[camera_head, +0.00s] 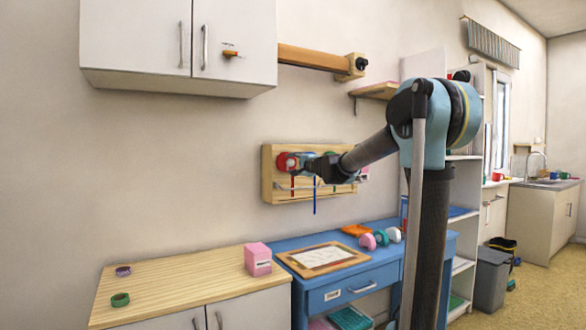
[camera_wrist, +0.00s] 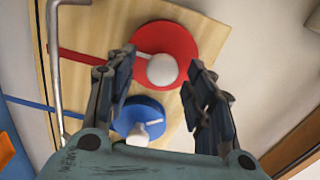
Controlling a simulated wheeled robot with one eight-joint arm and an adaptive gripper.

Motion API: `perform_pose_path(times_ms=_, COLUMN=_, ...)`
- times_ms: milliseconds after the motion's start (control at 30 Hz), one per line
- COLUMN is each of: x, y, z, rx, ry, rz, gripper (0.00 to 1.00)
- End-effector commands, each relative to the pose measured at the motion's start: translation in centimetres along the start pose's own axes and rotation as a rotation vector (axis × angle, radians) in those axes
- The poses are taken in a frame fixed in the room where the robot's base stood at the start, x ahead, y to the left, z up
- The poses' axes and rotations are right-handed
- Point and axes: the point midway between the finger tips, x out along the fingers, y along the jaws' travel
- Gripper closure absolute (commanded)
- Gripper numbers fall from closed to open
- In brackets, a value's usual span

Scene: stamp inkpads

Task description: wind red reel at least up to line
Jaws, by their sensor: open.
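The red reel (camera_wrist: 185,40) is a flat disc with a round white knob (camera_wrist: 162,70) in the wrist view. It is mounted on a wooden board (camera_wrist: 205,22) and shows in the head view (camera_head: 284,162) at the board's left. A red ribbon (camera_wrist: 80,55) runs from it past a metal rod (camera_wrist: 54,75); in the head view the ribbon hangs down. My gripper (camera_wrist: 160,68) is open, with one finger on each side of the white knob in the picture. I cannot tell whether either finger touches it. The line is not clear in either view.
A blue reel (camera_wrist: 150,105) with its own white knob and blue ribbon (camera_wrist: 30,104) sits beside the red one, close to my fingers. Below the board stand a blue desk (camera_head: 370,270) and a wooden-topped cabinet (camera_head: 190,285). A wall cupboard (camera_head: 140,40) hangs above left.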

Motion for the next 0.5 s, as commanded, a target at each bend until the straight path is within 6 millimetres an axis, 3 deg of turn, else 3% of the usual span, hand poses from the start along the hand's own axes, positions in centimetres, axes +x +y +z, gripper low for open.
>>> perform_pose_path(times_ms=500, x=-7.8, y=0.1, z=0.0, rx=0.000, ry=0.000, rz=0.001, gripper=0.51)
